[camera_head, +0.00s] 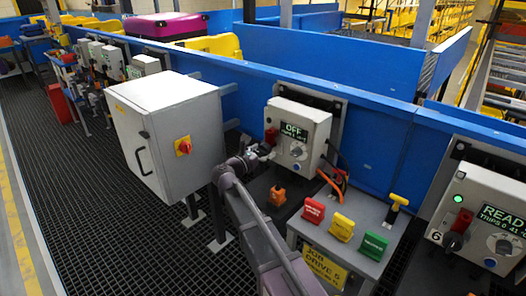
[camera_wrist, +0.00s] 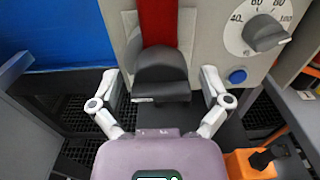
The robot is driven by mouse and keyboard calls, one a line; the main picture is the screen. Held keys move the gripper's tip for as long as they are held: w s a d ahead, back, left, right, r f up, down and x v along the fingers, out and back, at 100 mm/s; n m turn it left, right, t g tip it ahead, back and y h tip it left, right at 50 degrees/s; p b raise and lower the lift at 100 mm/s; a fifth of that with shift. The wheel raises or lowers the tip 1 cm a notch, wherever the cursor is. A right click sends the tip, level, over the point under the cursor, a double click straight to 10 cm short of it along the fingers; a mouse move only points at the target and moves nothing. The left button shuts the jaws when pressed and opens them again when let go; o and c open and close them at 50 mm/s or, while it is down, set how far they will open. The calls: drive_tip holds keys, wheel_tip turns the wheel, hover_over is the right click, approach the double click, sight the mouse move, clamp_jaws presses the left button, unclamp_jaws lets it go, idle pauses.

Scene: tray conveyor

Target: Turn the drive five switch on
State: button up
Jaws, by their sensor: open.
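The drive box (camera_head: 299,128) in the middle of the head view is pale grey, and its display reads OFF. A red switch part (camera_head: 271,135) shows on the box's left side. In the wrist view the switch has a black knob (camera_wrist: 160,68) below a red upright part (camera_wrist: 158,22). My gripper (camera_head: 258,153) is at the box's lower left. In the wrist view my gripper (camera_wrist: 160,88) is open, one finger on each side of the knob. I cannot tell whether the fingers touch it.
A large grey cabinet (camera_head: 160,130) with a red-and-yellow switch stands left of my arm. Red, yellow and green tags (camera_head: 342,227) stand on the bench. A dial (camera_wrist: 264,32) and blue button (camera_wrist: 237,76) are right of the knob. Another box (camera_head: 485,220), marked 6, reads READY.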

drive_tip(key=c, duration=1.1)
drive_tip(key=shift+c, duration=0.2)
drive_tip(key=shift+m, duration=0.3)
drive_tip(key=shift+w+m, duration=0.1)
drive_tip(key=shift+m, duration=1.1)
